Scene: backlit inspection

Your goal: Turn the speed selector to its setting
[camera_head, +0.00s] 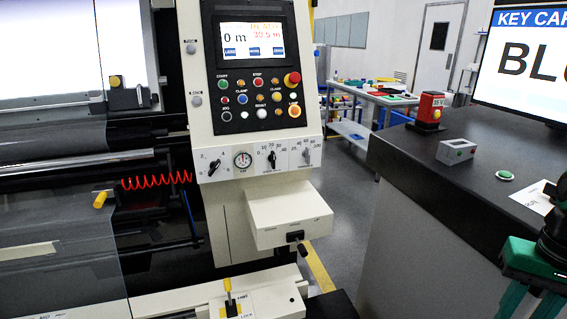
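In the middle is a black pointer knob (272,159), pointing roughly upward, with a numbered scale. On the right is a grey selector (306,155) with its own scale. The small lettering is too blurred to tell which is the speed selector. My green and black gripper (529,300) is at the lower right, far from the panel. Its visible fingers stand apart with nothing between them; the tips are cut off.
A screen (252,40) and several coloured buttons are above the knobs. A cream box (290,217) with a black handle juts out below. A dark counter (420,165) on the right bears a red device (430,108) and a grey box (457,151). Floor shows between.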

